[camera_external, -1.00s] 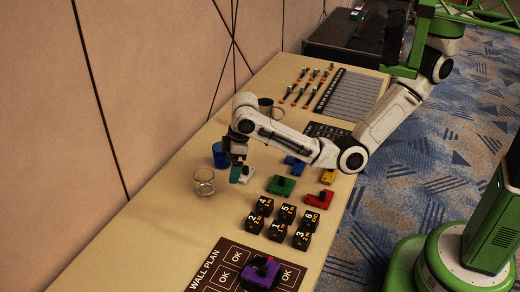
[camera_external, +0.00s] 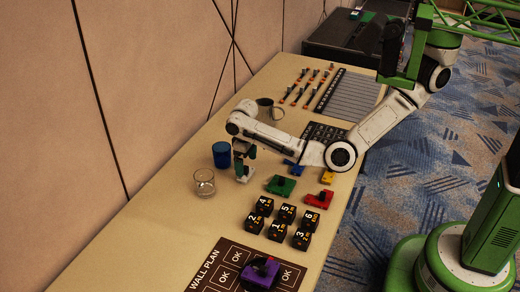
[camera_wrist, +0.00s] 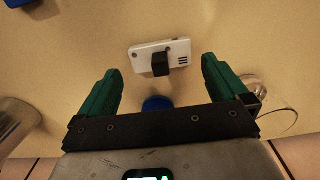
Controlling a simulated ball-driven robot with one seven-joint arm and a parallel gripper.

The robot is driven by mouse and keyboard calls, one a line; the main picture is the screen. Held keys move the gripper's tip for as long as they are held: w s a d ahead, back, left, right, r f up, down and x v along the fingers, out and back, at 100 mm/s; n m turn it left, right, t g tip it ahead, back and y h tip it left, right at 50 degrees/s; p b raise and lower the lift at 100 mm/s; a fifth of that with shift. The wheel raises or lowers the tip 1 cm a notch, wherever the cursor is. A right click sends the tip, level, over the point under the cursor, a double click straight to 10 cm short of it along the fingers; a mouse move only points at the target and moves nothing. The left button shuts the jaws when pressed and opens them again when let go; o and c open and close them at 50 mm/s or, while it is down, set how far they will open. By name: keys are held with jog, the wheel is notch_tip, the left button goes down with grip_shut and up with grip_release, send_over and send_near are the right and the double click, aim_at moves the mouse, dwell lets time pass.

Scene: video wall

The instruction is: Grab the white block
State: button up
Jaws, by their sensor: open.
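The white block (camera_wrist: 141,56) has a black knob on top and small dark slots at one end. In the wrist view it lies on the table, ahead of and between the green fingers. My gripper (camera_wrist: 160,66) is open, with one finger to either side of the block and a clear gap on both sides. In the external view my gripper (camera_external: 243,174) points down low over the table, right of the blue cup. There it largely hides the white block, and I cannot tell its exact height.
The blue cup (camera_external: 221,155) and clear glass (camera_external: 204,182) stand close on the left. Green (camera_external: 281,185), blue (camera_external: 293,168), red (camera_external: 320,199) and yellow (camera_external: 328,177) blocks lie to the right. Several numbered black cubes (camera_external: 277,231) sit nearer. The table's left front is clear.

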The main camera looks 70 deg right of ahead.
aim_at(246, 167)
notch_tip(246, 167, down, 4)
jog(key=shift+w+f, duration=0.1)
jog(key=shift+w, duration=0.05)
jog(key=shift+c, duration=0.2)
jog(key=c, duration=0.9)
